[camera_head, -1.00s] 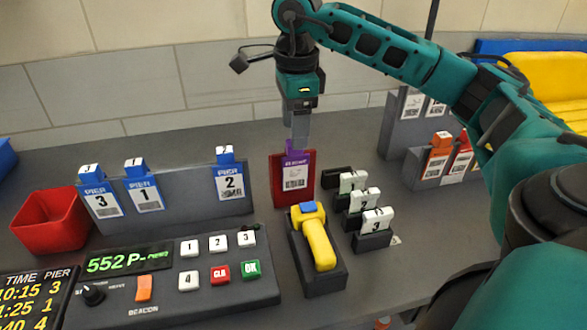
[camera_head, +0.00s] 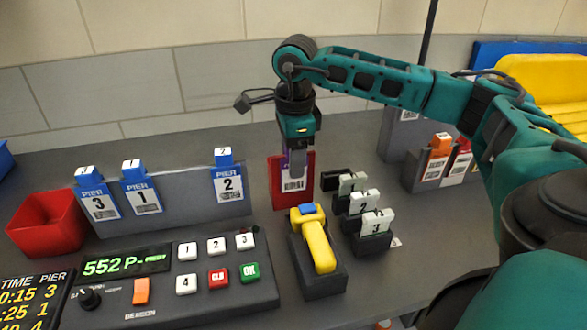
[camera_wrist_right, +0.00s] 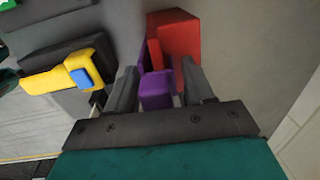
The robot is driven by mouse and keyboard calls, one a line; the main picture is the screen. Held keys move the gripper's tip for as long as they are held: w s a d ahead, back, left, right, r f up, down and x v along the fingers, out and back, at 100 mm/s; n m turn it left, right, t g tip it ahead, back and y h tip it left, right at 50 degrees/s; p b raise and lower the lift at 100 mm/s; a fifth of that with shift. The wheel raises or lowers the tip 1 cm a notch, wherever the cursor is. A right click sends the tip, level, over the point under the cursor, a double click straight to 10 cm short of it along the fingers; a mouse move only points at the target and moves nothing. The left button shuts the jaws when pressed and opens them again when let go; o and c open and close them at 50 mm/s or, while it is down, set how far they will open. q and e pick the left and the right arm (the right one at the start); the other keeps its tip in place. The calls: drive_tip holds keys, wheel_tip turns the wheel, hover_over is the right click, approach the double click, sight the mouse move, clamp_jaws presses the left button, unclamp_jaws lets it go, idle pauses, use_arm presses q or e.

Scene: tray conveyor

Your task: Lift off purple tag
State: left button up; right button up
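The purple tag (camera_head: 285,163), with a white barcode label, sits in front of the red holder (camera_head: 273,187). It is largely hidden behind my right gripper (camera_head: 298,165), which points down over its upper part. In the right wrist view, the purple tag's top (camera_wrist_right: 157,84) lies between the two grey fingers of my right gripper (camera_wrist_right: 160,88). The fingers stand apart, with narrow gaps visible beside the tag, so the gripper looks open around it. The red holder (camera_wrist_right: 176,38) shows beyond. My left gripper is not in view.
A yellow scanner (camera_head: 319,247) stands in front of the red holder. White numbered tags (camera_head: 376,222) stand close on its right. Blue pier tags (camera_head: 143,195) are on a grey rack at left, near a red bin (camera_head: 47,224). A button panel (camera_head: 205,300) fills the front.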

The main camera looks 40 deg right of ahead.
drive_tip(key=c, duration=0.8)
drive_tip(key=shift+r, duration=0.1)
drive_tip(key=shift+r, duration=0.55)
drive_tip(key=r, duration=0.3)
drive_tip(key=r+p, duration=0.1)
drive_tip(key=r, duration=0.2)
drive_tip(key=shift+s+a+r, duration=0.2)
drive_tip(key=s+a, duration=0.2)
drive_tip(key=s, duration=0.2)
drive_tip(key=s+a+b, duration=0.1)
drive_tip(key=s+a, duration=0.1)
drive_tip(key=s, duration=0.2)
drive_tip(key=s+a, duration=0.2)
drive_tip(key=s, duration=0.2)
drive_tip(key=shift+s+a+f, duration=0.2)
drive_tip(key=shift+a+f, duration=0.15)
drive_tip(key=shift+r, duration=0.15)
drive_tip(key=shift+r+p, duration=2.3)
drive_tip(key=shift+r, duration=0.8)
